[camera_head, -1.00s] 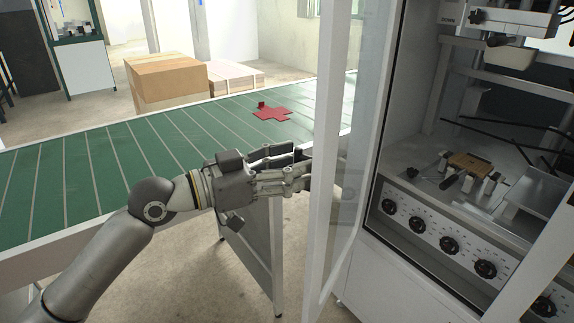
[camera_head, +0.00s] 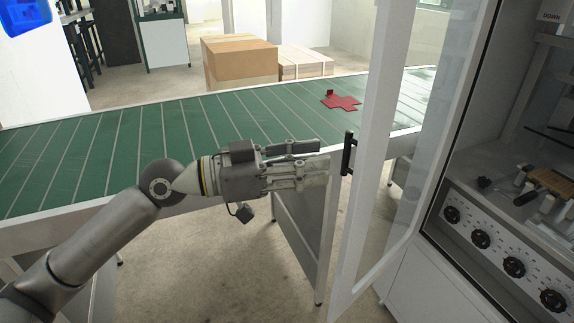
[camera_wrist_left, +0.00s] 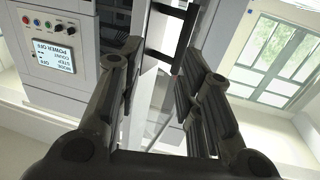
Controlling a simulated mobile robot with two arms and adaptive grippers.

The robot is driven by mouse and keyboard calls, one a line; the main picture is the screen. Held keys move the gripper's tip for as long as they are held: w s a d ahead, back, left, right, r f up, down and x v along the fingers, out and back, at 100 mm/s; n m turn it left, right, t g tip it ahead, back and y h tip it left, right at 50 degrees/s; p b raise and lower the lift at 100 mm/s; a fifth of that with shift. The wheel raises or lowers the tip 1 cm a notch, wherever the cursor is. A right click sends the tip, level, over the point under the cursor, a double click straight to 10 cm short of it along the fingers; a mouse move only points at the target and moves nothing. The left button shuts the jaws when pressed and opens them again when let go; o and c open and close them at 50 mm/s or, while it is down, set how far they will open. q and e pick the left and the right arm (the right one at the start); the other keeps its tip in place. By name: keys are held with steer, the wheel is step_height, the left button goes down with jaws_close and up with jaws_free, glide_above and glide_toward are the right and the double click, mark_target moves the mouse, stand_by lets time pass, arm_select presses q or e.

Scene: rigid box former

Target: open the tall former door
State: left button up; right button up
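The tall former door (camera_head: 362,200) has a white frame and a clear pane. It stands swung out from the former, whose inside shows to its right in the head view. A black bar handle (camera_head: 348,153) sits on the door's outer edge and shows in the wrist view (camera_wrist_left: 184,38) ahead of the fingers. My left gripper (camera_head: 325,160) is just left of the handle, fingers pointing at it. The fingers are apart and empty; the handle appears beyond their tips. My right gripper is not in view.
A green conveyor (camera_head: 120,140) runs behind my left arm, with a red cross-shaped blank (camera_head: 341,102) on it. Boxes (camera_head: 240,60) stand beyond. The former's knob panel (camera_head: 495,250) is at the right. A control panel (camera_wrist_left: 50,40) shows in the wrist view.

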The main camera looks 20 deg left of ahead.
arm_select(q)
steer(key=shift+v, duration=1.85)
